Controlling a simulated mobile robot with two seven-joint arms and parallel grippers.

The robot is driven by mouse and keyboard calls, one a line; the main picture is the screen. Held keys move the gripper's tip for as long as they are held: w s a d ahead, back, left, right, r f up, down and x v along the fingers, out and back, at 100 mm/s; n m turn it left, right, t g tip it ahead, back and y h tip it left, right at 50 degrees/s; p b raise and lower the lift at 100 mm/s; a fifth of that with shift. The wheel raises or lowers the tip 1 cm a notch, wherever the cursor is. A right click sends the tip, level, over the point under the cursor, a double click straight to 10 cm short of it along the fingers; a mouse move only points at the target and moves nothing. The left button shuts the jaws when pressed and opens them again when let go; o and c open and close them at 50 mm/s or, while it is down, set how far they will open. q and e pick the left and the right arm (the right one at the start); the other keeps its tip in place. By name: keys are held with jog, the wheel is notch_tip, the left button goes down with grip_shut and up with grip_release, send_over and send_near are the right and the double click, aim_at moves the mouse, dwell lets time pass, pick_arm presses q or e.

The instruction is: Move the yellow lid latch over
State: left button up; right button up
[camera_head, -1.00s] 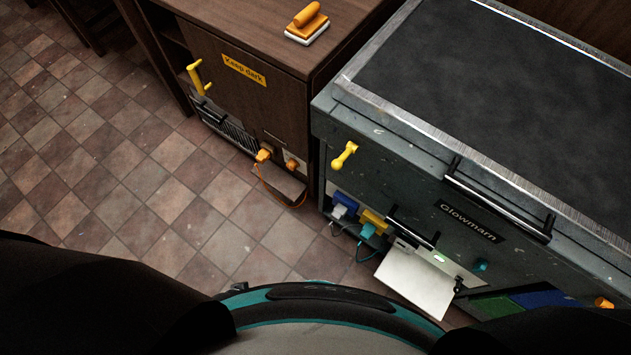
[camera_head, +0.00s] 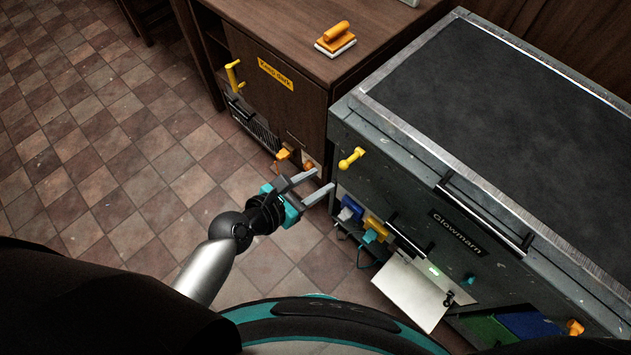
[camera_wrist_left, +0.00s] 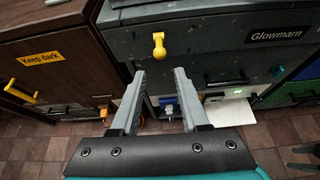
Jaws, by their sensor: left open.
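The yellow latch (camera_head: 352,158) is a short knobbed lever on the upper left front of the grey Glowmarn unit (camera_head: 400,180), just below its lid. In the head view it slants, with its knob up and right. In the left wrist view the latch (camera_wrist_left: 158,46) shows ahead, beyond the fingertips. My left gripper (camera_head: 324,180) is open and empty, left of and a little below the latch in the head view, apart from it. In the wrist view its two fingers (camera_wrist_left: 160,74) point towards the unit's front.
A black bar handle (camera_head: 484,218) runs along the lid's front. Below are blue (camera_head: 350,209) and yellow plugs and a white flap (camera_head: 411,288) sticking out. The brown cabinet (camera_head: 290,105) to the left has its own yellow handle (camera_head: 233,75). Open tiled floor lies left.

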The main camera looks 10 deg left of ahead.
aim_at(341, 167)
pick_arm(q)
jog(key=b+x, duration=0.5)
jog(key=x, duration=0.2)
jog(key=shift+w+d, duration=0.2)
jog(key=shift+w, duration=0.15)
jog(key=shift+w+d, duration=0.1)
jog(key=shift+w, duration=0.05)
jog(key=shift+c, duration=0.3)
jog(key=shift+r, duration=0.1)
grip_shut()
jog(key=shift+f+b, duration=0.5)
jog(key=shift+f, duration=0.5)
jog(key=shift+f+b, duration=0.55)
jog(key=shift+f, duration=0.45)
